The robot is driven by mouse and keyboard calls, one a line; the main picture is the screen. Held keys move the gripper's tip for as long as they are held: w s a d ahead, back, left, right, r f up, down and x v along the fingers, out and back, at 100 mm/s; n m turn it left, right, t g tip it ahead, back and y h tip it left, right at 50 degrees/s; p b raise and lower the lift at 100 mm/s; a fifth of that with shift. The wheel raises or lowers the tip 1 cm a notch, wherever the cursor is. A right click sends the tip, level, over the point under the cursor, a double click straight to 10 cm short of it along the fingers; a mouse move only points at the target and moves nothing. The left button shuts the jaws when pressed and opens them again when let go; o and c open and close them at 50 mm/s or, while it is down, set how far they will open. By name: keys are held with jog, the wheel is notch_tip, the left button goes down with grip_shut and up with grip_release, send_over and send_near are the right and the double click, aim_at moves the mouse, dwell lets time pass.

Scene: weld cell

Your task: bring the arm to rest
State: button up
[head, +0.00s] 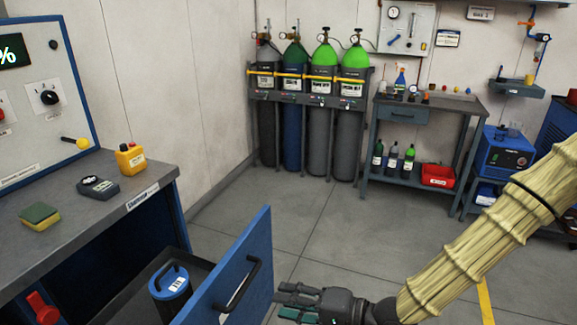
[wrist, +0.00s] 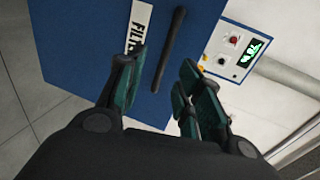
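My gripper (head: 290,300) is at the bottom of the head view, just right of the blue drawer front (head: 205,297). Its two dark green fingers stand apart, also in the wrist view (wrist: 158,88), with nothing between the tips. The drawer is pulled out, and its black bar handle (head: 238,285) faces my gripper's side. In the wrist view the handle (wrist: 168,48) lies beyond the fingertips, and no finger is closed around it. My arm (head: 490,235), in a ribbed tan sleeve, comes in from the right.
A blue canister (head: 170,281) stands in the open drawer. The bench (head: 120,200) above holds a yellow bottle (head: 130,158), a grey meter (head: 97,186) and a sponge (head: 40,217). Gas cylinders (head: 325,120) and a side table (head: 452,106) line the back wall. The floor (head: 330,225) between is clear.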

jog(key=s+d+f+g+h+p, duration=0.1)
jog(key=s+d+f+h, duration=0.2)
jog(key=f, duration=0.3)
jog(key=s+d+f+n+g+h+p, duration=0.1)
jog(key=s+d+f+h, duration=0.2)
jog(key=f, duration=0.4)
jog(key=s+d+f+g+h+p, duration=0.1)
jog(key=s+d+f+h+p, duration=0.1)
jog(key=s+d+f, duration=0.3)
jog(key=s+d+f+n+g+h+p, duration=0.2)
jog(key=s+d+f+h, duration=0.4)
jog(key=s+d, duration=0.5)
notch_tip(320, 180, down, 2)
jog(key=shift+s+d+n+g, duration=0.15)
jog(key=shift+s+n+g, duration=0.25)
jog(key=shift+s+n, duration=0.1)
